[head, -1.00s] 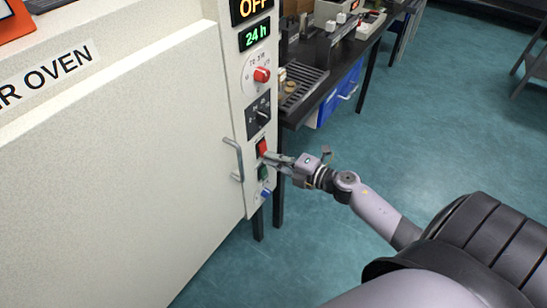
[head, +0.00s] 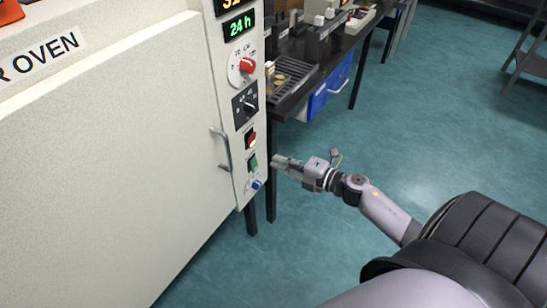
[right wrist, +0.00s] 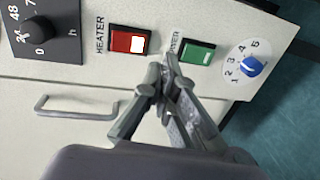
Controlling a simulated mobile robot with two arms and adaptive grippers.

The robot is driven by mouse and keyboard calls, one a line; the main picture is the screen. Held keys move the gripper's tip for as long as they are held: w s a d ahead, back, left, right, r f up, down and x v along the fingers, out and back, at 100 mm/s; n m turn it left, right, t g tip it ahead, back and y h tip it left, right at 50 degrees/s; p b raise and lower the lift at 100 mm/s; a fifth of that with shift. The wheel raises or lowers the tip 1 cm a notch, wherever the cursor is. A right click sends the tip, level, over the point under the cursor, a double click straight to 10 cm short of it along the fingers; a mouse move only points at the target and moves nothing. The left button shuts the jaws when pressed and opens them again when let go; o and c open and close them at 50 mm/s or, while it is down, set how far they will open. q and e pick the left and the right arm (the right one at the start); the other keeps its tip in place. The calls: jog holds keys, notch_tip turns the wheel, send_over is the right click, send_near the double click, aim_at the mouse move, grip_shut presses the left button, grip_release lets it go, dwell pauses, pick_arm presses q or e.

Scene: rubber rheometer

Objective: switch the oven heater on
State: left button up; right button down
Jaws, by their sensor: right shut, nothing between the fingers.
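The oven (head: 110,150) fills the left of the head view, its panel facing right. The red heater switch (head: 251,139) is on that panel; in the right wrist view it carries the label HEATER (right wrist: 130,40), and one end looks bright. A green switch (head: 253,163) sits below it, its label partly hidden by my fingers in the wrist view. My right gripper (head: 277,162) is shut and empty, just off the panel near the green switch. In the wrist view its fingertips (right wrist: 165,70) appear between the two switches. My left gripper is not in view.
The panel also has a red knob (head: 246,65), a black dial (head: 246,104), a blue knob (head: 256,184) and a green 24 h display (head: 239,25). A door handle (head: 222,149) sticks out left of the switches.

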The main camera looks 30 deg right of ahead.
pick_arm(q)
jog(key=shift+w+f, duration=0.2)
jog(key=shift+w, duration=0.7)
pick_arm(e)
jog(key=f+v, duration=0.1)
jog(key=v, duration=0.5)
jog(key=shift+s+f, duration=0.3)
jog(key=shift+f, duration=0.1)
jog(key=shift+d, duration=0.1)
